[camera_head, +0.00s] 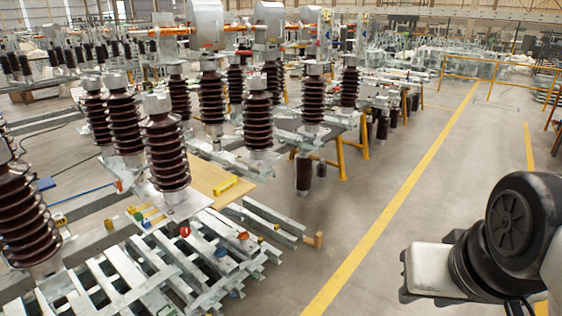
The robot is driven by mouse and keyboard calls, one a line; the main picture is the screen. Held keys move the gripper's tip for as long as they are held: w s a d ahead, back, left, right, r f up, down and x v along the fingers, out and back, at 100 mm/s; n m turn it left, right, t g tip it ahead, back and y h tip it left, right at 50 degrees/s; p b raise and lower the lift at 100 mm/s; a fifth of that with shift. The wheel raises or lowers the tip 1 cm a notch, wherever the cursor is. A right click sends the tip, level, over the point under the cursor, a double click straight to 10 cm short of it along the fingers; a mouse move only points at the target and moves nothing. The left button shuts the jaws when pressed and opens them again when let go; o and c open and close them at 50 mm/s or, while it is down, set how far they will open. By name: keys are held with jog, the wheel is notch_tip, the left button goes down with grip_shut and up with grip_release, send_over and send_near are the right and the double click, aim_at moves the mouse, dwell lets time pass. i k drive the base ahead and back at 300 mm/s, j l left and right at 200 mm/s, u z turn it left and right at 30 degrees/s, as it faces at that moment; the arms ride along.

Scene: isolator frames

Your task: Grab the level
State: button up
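A small yellow bar that looks like the level (225,185) lies on a light wooden board (205,170), left of centre in the head view. It lies near the board's right edge, beside the brown ribbed insulators. Part of my own arm, a black joint and a pale grey link, shows at the lower right, well apart from the level. No gripper fingers show in the view.
Brown ribbed insulators (164,150) stand close around the board. Grey metal bars (140,275) lie in front of it, with small coloured items among them. A yellow floor line (385,215) crosses open grey floor on the right. Yellow railings (500,72) stand farther back.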

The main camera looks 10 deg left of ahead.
aim_at(220, 189)
jog(key=u, duration=1)
jog(key=i+l+u, duration=0.15)
jog(key=i+l, duration=0.15)
jog(key=i+l+u, duration=0.1)
jog(key=i+l, duration=0.2)
jog(key=i, duration=0.2)
jog(key=i+l+u, duration=0.15)
jog(key=i+l, duration=0.2)
jog(key=i+l+u, duration=0.1)
jog(key=i+l, duration=0.3)
jog(key=i+l+u, duration=0.15)
jog(key=i+l, duration=0.2)
jog(key=i+l+u, duration=0.1)
jog(key=i+l, duration=0.25)
jog(key=l, duration=0.2)
jog(key=i+l+u, duration=0.15)
jog(key=i+l, duration=0.15)
jog(key=l, duration=0.2)
jog(key=i+l+u, duration=0.15)
jog(key=i+l, duration=0.15)
jog(key=l, duration=0.25)
